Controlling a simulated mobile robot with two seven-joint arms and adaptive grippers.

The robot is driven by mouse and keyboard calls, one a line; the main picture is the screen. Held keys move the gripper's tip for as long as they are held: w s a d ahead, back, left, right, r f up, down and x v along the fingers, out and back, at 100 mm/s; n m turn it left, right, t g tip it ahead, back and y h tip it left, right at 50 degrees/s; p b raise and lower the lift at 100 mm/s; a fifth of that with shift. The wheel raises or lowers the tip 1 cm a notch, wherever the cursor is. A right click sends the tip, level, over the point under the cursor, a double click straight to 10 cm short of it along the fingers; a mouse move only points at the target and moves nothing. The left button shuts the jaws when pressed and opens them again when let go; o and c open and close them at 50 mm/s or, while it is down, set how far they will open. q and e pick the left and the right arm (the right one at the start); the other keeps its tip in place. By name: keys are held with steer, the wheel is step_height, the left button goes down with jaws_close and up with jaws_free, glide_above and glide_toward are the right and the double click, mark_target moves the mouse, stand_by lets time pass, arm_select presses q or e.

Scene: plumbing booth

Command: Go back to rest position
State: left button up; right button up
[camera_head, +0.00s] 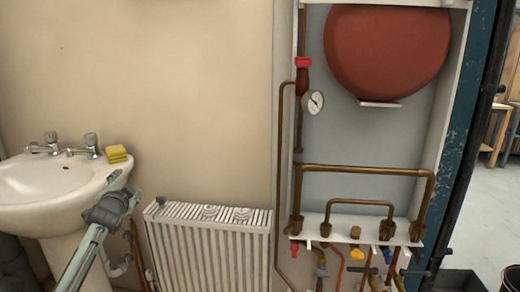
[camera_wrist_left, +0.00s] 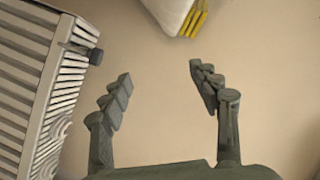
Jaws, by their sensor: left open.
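My left gripper (camera_head: 122,190) is in front of the sink's right edge and the left end of the radiator in the head view. In the left wrist view its two fingers (camera_wrist_left: 160,78) are spread wide apart with only bare wall between them. It holds nothing. My right gripper is in neither view.
A white sink (camera_head: 45,185) with two taps and a yellow sponge (camera_head: 117,153) stands at the left. A white radiator (camera_head: 205,245) is right of my gripper; its valve knob (camera_wrist_left: 96,57) shows close by. Copper pipes (camera_head: 365,170) and a red tank (camera_head: 385,50) fill the right.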

arm_select(q)
steer(key=s+d+f+n+g+h, duration=0.1)
steer(key=s+d+f+n+g, duration=0.15)
steer(key=s+f, duration=0.6)
steer(key=s+d+f+n+g, duration=0.1)
steer(key=s+f+n+g, duration=0.3)
steer(key=f, duration=0.8)
steer(key=s+d+f+g+h, duration=0.1)
steer(key=s+d+f+g, duration=0.1)
steer(key=s+f, duration=0.75)
steer(key=s+d+f+g, duration=0.1)
steer(key=s+d+f, duration=0.1)
steer(key=s+f, duration=0.3)
steer(key=s+d+f+g, duration=0.2)
steer(key=s+f, duration=0.3)
steer(key=s, duration=0.9)
steer(key=s+d+f+g+h, duration=0.1)
steer(key=s+d+f, duration=0.2)
steer(key=s, duration=0.6)
step_height(320, 180, down, 3)
steer(key=shift+s+d+r, duration=0.15)
steer(key=shift+s+d, duration=0.1)
steer(key=shift+s, duration=0.1)
